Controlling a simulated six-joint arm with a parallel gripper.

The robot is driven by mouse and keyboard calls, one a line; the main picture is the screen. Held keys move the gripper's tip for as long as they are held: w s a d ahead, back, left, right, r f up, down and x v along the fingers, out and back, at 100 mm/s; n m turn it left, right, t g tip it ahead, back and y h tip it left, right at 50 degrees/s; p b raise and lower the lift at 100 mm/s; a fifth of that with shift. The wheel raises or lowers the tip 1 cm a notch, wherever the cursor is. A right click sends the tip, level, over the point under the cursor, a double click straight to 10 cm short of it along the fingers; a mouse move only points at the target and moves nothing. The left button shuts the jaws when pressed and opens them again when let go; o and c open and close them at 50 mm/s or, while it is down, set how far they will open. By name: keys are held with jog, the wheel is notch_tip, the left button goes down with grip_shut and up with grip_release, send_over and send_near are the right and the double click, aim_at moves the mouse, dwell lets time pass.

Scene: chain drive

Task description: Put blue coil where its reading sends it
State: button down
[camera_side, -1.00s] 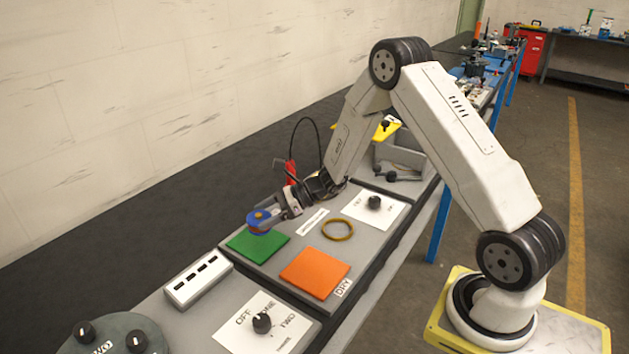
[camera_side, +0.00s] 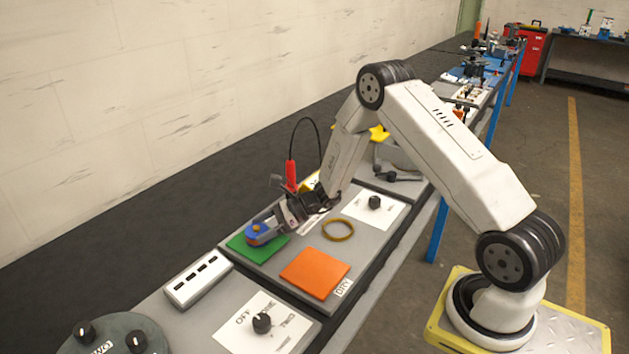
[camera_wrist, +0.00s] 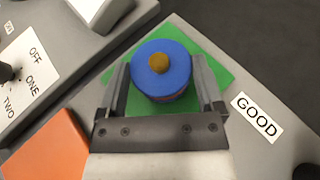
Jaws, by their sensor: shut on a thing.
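The blue coil (camera_wrist: 161,68) is a round blue disc with a brown-orange centre, held between the two fingers of my gripper (camera_wrist: 164,88). In the side view, the coil (camera_side: 258,232) is over the green pad (camera_side: 241,248). I cannot tell whether it touches the pad. In the wrist view the green pad (camera_wrist: 216,75) shows around the coil, with a GOOD label (camera_wrist: 257,117) beside it. The orange pad (camera_side: 315,274) lies nearer the front, with a DRY label (camera_side: 342,288) at its edge.
A brown ring (camera_side: 337,230) lies on the grey board right of the green pad. A red probe (camera_side: 291,176) with a black cable stands behind my gripper. A white strip with dark slots (camera_side: 197,278) and a knob on a white card (camera_side: 262,323) are to the left.

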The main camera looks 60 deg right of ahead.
dwell(0.3)
grip_release()
jog(key=shift+f, duration=0.15)
jog(key=shift+s+d+r, duration=0.3)
jog(key=shift+d+r, duration=0.1)
jog(key=shift+d, duration=0.05)
jog(key=v, duration=1.1)
jog(key=shift+a, duration=0.15)
